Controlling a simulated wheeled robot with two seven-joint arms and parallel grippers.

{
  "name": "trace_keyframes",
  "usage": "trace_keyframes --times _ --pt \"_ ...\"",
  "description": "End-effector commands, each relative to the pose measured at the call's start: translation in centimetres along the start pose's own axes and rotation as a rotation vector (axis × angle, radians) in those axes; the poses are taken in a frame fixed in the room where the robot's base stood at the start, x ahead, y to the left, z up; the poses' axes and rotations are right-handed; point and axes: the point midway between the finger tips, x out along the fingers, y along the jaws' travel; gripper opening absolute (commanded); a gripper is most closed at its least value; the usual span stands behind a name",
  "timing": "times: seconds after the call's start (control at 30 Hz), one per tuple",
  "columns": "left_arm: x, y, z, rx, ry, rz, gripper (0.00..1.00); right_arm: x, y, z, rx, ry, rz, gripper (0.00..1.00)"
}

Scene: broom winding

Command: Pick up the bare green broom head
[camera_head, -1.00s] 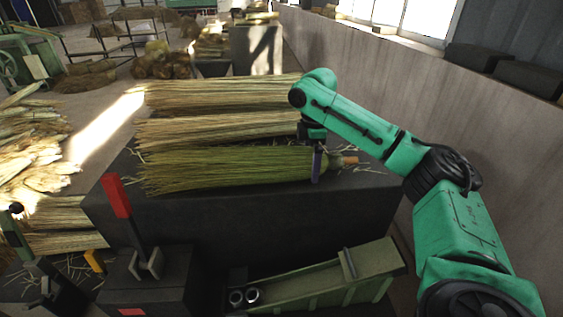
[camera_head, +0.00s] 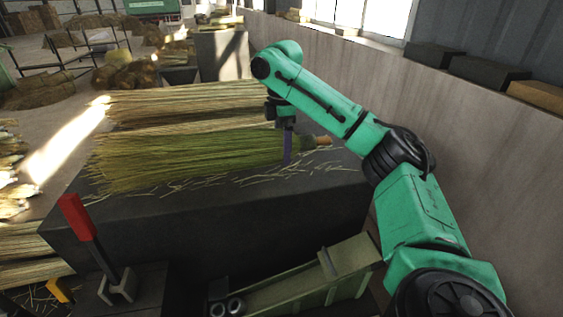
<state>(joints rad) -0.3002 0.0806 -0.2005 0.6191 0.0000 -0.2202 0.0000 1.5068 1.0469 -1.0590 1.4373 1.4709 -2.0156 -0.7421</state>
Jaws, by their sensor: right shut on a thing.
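The green broom head (camera_head: 185,160) lies across the picture with its bristles to the left and its short bare stub (camera_head: 323,140) to the right. It appears to be held a little above the dark block, over loose straw. My right gripper (camera_head: 287,148) reaches down from above and is shut on its neck, near the stub. The fingers are partly hidden. Two pale straw broom heads (camera_head: 180,103) lie behind it; the nearer one is largely covered by the green one. My left gripper is out of view.
The dark block (camera_head: 200,220) has a bare front part with straw scraps. A red-handled lever (camera_head: 78,217) stands at its front left. A green trough (camera_head: 300,285) lies in front, and a low wall (camera_head: 450,130) runs along the right.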

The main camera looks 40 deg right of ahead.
Motion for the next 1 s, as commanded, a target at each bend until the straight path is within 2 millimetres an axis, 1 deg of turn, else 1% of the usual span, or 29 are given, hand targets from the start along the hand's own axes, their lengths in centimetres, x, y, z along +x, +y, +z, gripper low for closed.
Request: trace_keyframes --times 0.03,0.1,0.17,0.4,0.5,0.6,0.7,0.9,1.0 --pt "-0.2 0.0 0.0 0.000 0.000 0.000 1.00 -1.5 0.1 0.0 0.000 0.002 0.008 0.06" --pt "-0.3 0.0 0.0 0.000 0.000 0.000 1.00 -3.2 0.1 0.1 0.005 0.001 0.010 0.06" --pt "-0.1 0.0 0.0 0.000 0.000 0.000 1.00 -4.4 0.1 -0.1 0.000 0.001 0.006 0.06" --pt "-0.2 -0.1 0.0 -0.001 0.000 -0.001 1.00 -10.5 0.0 -0.1 0.001 0.000 0.005 0.05" --pt "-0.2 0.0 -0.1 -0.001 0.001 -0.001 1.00 -12.2 0.1 -0.1 0.001 -0.002 0.000 0.05" --pt "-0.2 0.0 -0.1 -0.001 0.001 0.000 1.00 -13.2 0.0 -0.1 0.000 -0.002 -0.001 0.05" --pt "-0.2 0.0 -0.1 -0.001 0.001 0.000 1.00 -13.7 0.0 0.0 0.001 -0.001 0.001 0.05" --pt "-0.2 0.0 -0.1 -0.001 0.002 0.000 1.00 -13.8 0.0 0.0 0.000 0.000 0.000 0.05" --pt "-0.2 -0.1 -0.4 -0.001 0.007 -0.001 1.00 -13.8 0.0 0.0 0.000 0.000 0.000 0.05"
